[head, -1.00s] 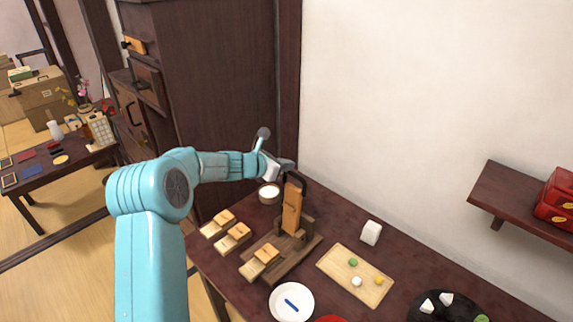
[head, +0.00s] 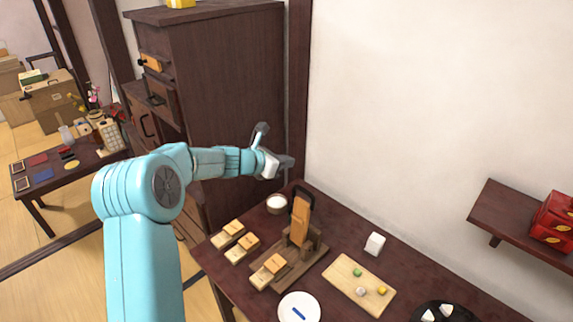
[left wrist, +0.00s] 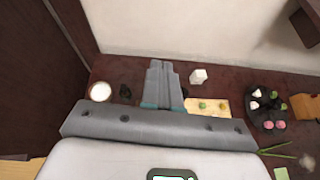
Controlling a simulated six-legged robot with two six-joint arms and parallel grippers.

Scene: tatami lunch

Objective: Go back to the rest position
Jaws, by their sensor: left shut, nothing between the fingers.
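My left gripper (head: 277,150) is held in the air in the head view, above the back left end of the dark low table (head: 350,232) and in front of the dark cabinet. Its shut fingers also show in the left wrist view (left wrist: 164,82), with nothing between them. It is apart from everything on the table. My teal left arm reaches in from the lower left. My right gripper is in neither view.
A wooden stand with an upright lever (head: 301,217), a small white-filled bowl (head: 277,203), several wooden blocks, a cutting board (head: 345,286), a white block (head: 375,243) and a plate (head: 299,307) occupy the table. A tall cabinet (head: 235,95) stands behind. A wall shelf (head: 500,212) is at right.

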